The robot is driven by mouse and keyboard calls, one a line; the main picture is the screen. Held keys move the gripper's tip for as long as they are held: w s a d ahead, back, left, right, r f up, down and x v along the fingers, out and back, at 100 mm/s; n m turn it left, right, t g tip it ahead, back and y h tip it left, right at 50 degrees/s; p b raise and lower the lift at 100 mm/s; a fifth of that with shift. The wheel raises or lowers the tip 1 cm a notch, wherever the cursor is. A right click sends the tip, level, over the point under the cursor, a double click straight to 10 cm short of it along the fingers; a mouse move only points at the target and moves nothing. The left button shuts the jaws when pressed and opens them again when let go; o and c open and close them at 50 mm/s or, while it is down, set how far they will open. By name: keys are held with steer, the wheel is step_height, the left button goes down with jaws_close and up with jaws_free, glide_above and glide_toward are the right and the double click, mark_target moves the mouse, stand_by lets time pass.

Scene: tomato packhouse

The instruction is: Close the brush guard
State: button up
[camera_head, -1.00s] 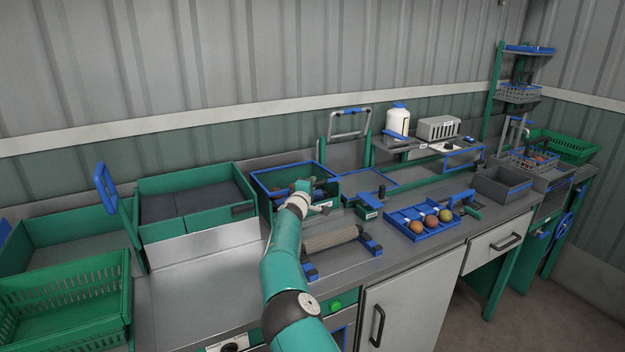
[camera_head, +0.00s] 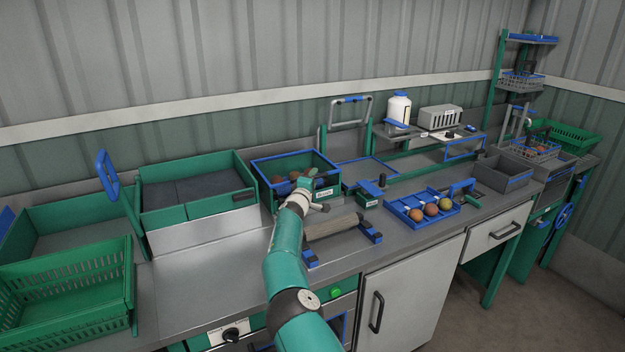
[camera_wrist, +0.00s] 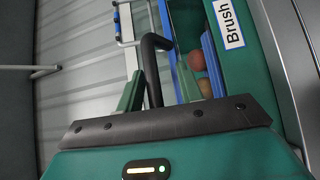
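The part I take for the brush guard is a raised grey frame with a blue top bar (camera_head: 349,111). It stands upright behind the bench; its blue-and-white edge shows at the top of the wrist view (camera_wrist: 124,28). In front of it is a green box with a blue rim (camera_head: 330,180), holding reddish round fruit; its "Brush" label (camera_wrist: 229,22) shows in the wrist view. My gripper (camera_head: 318,206) is at the front of this box, below and in front of the frame, apart from it.
A grey roller (camera_head: 332,226) lies on the bench just right of my arm. A blue tray (camera_head: 400,209) with several fruit stands farther right. Green bins (camera_head: 195,213) and a blue-handled upright frame (camera_head: 107,175) stand at left. The bench front is partly clear.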

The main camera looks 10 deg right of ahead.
steer(key=shift+r, duration=0.2)
steer(key=shift+s+a+f, duration=0.2)
steer(key=shift+s+a, duration=0.35)
steer(key=shift+s, duration=0.05)
steer(key=r+v, duration=0.1)
steer(key=v, duration=1.1)
steer(key=shift+s+f, duration=0.25)
steer(key=shift+f, duration=0.1)
steer(key=shift+d, duration=0.1)
